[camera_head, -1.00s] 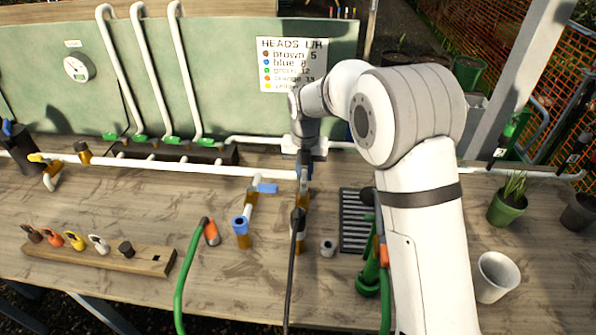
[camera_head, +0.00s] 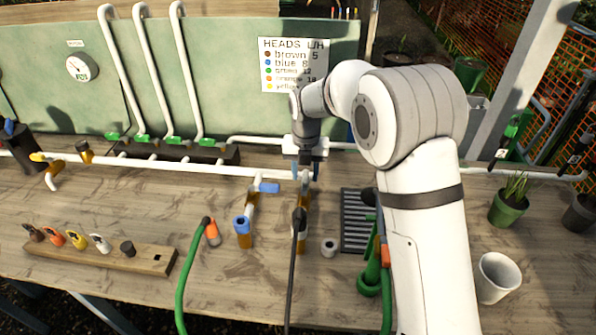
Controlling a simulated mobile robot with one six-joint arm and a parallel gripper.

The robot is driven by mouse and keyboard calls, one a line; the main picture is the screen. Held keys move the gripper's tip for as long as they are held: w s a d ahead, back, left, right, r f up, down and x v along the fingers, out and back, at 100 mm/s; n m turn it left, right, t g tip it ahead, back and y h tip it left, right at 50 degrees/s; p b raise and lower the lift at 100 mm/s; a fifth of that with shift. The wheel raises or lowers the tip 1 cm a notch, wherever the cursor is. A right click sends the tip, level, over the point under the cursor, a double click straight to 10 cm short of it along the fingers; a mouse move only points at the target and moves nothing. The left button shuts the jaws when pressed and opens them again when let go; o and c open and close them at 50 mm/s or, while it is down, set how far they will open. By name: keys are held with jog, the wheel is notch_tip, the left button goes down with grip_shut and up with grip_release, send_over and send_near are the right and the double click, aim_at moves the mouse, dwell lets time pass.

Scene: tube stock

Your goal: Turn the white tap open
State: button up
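My gripper (camera_head: 304,165) points down over the white supply pipe (camera_head: 210,170), at the top of a brass drop pipe (camera_head: 303,200) with a black hose on it. A small pale piece (camera_head: 305,176) shows just below the gripper. It may be the white tap, but the gripper mostly hides that spot. The fingertips are too small and covered to tell whether they are open or touching. To the left, a tap with a blue handle (camera_head: 268,188) sits on the neighbouring drop pipe, which ends in a blue fitting (camera_head: 242,225).
A wooden rack (camera_head: 100,258) with coloured heads lies at the front left. A green hose (camera_head: 188,270) with an orange end and a grey ring (camera_head: 329,247) lie near the drop pipes. A dark grate (camera_head: 357,220), white cup (camera_head: 497,277) and potted plant (camera_head: 508,205) are to the right.

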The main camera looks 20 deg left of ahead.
aim_at(306, 176)
notch_tip(306, 176, up, 8)
jog(key=shift+f+b, duration=0.1)
jog(key=shift+b, duration=0.35)
jog(key=shift+d, duration=0.1)
jog(key=s+d+r+m+t, duration=0.1)
jog(key=s+d+r+m, duration=0.15)
jog(key=d+m, duration=0.4)
jog(key=s+d+r+m, duration=0.2)
jog(key=s+d+m, duration=0.2)
jog(key=d+m, duration=0.25)
jog(key=s+d+r+m+t, duration=0.1)
jog(key=s+d+r+m, duration=0.25)
jog(key=d+m, duration=0.3)
jog(key=s+d+f+m, duration=0.2)
jog(key=s+d+m, duration=0.3)
jog(key=s+m, duration=0.3)
jog(key=s+d+f+m+t, duration=0.1)
jog(key=s+d+f+m, duration=0.1)
jog(key=s+d+m, duration=0.4)
jog(key=s+m, duration=0.2)
jog(key=m, duration=0.2)
jog(key=shift+f, duration=0.25)
